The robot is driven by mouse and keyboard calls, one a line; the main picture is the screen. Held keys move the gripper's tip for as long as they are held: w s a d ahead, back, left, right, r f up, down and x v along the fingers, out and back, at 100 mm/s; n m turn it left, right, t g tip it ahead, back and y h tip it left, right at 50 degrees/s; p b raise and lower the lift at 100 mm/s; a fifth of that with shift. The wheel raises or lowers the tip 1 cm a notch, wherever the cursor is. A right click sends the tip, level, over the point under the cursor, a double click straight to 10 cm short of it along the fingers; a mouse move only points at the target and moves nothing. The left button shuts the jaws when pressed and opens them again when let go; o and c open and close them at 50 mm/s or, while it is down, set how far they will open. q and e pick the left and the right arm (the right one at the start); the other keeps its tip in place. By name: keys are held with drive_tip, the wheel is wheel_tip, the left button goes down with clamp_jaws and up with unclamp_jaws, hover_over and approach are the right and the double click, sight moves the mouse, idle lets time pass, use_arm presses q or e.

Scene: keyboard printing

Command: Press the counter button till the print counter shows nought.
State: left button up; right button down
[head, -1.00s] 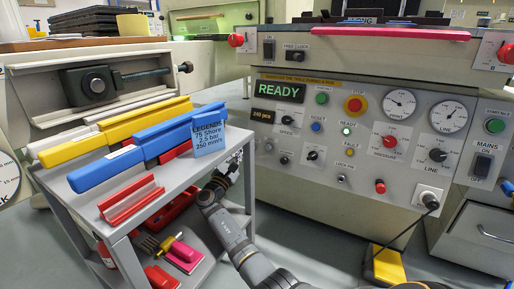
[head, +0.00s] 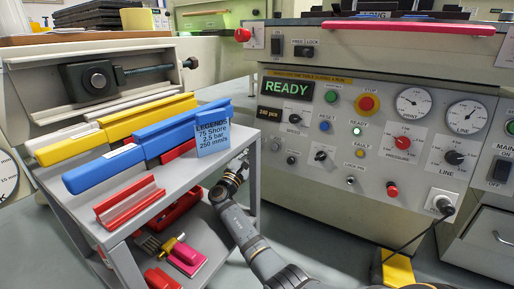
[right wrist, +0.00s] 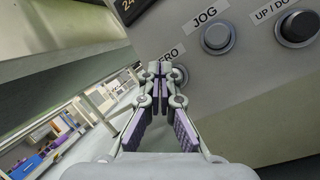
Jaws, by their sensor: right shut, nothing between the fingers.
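The print counter (head: 269,113) is a small dark display on the machine's front, left side, below the green READY sign. It seems to read about 240 pcs; the last digits are too small to be sure. A corner of the counter (right wrist: 132,7) shows in the right wrist view. My right gripper (right wrist: 162,72) is shut and empty, its tips in front of the panel at a partly covered label ending in "RO". In the head view my right gripper (head: 236,173) is beside the machine's left edge. My left gripper is out of view.
A grey trolley (head: 130,222) with coloured squeegees and a blue legend card (head: 212,132) stands close left of my right arm. A yellow pedal (head: 397,269) is on the floor.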

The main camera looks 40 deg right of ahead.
drive_tip(key=shift+d, duration=0.1)
idle(0.7)
drive_tip(key=shift+w+d+f+b, duration=0.1)
drive_tip(key=shift+w+d+b, duration=0.05)
drive_tip(key=shift+d+b, duration=0.15)
drive_tip(key=shift+w+d+f+b, duration=0.15)
drive_tip(key=shift+w+d+b, duration=0.05)
drive_tip(key=shift+d+b, duration=0.2)
idle(0.7)
idle(0.3)
drive_tip(key=shift+s+a+r+p, duration=0.15)
drive_tip(key=shift+s+a+p, duration=0.05)
drive_tip(key=shift+a+p, duration=0.2)
drive_tip(key=shift+s+a+r+p, duration=0.15)
drive_tip(key=shift+a+p, duration=0.1)
drive_tip(key=shift+a, duration=0.15)
drive_tip(key=a+p, duration=0.1)
drive_tip(key=s+a+r+p, duration=0.1)
drive_tip(key=a, duration=0.1)
drive_tip(key=s+a+p, duration=0.1)
drive_tip(key=shift+a+r, duration=0.2)
drive_tip(key=shift+r, duration=0.05)
